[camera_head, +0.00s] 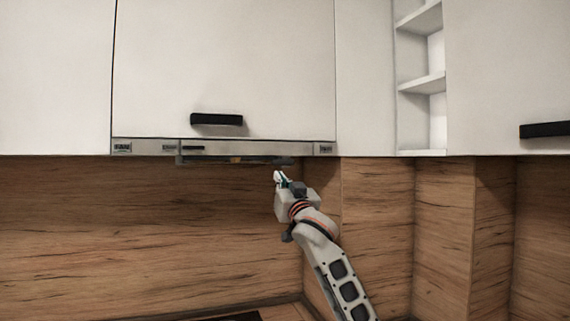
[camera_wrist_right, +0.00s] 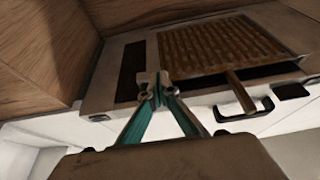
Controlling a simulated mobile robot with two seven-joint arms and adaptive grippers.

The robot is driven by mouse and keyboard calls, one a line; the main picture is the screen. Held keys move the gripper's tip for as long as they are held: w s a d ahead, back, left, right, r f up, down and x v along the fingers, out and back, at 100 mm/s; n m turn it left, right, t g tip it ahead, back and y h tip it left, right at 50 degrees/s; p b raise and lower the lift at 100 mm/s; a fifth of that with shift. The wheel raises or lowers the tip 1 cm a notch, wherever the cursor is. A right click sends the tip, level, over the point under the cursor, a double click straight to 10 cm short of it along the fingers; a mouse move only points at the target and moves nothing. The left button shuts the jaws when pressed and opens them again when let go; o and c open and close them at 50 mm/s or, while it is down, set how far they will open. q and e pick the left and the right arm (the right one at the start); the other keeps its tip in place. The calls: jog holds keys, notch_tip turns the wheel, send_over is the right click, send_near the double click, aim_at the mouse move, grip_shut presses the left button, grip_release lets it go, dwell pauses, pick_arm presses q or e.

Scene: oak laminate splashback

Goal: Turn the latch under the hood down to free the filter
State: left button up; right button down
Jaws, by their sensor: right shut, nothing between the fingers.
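The hood (camera_head: 250,147) is a thin grey strip under the white cabinet. Its underside (camera_wrist_right: 118,100) shows in the right wrist view, with a brown mesh filter (camera_wrist_right: 215,45) set in it. A short brown bar (camera_wrist_right: 240,92), which looks like the latch, sticks out from the filter's cabinet-front edge. My right gripper (camera_head: 279,177) is just below the hood's right part. In the wrist view its fingertips (camera_wrist_right: 152,80) are together and empty, beside the filter's corner and apart from the bar. My left gripper is not in view.
The cabinet door's black handle (camera_head: 216,119) is above the hood. Open shelves (camera_head: 422,85) are to the right. The wood splashback (camera_head: 150,230) is behind, with free room below the hood on the left. A dark slot (camera_wrist_right: 130,70) lies beside the filter.

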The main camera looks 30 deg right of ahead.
jog(key=shift+s+d+f, duration=0.1)
jog(key=shift+d+f, duration=0.2)
jog(key=shift+f, duration=0.05)
dwell(0.4)
jog(key=shift+w+d, duration=0.1)
jog(key=shift+w, duration=0.2)
dwell(0.6)
jog(key=shift+s+d+f, duration=0.1)
jog(key=shift+d+f, duration=0.2)
jog(key=shift+d, duration=0.05)
dwell(0.5)
jog(key=shift+w+d, duration=0.1)
jog(key=shift+w, duration=0.2)
dwell(0.5)
jog(key=shift+s+d+f, duration=0.1)
jog(key=shift+d+f, duration=0.05)
jog(key=shift+d, duration=0.3)
dwell(0.5)
jog(key=shift+w, duration=0.3)
dwell(0.7)
jog(key=r+v, duration=0.1)
jog(key=v, duration=0.7)
jog(key=shift+s, duration=0.35)
jog(key=shift+r, duration=0.1)
dwell(0.6)
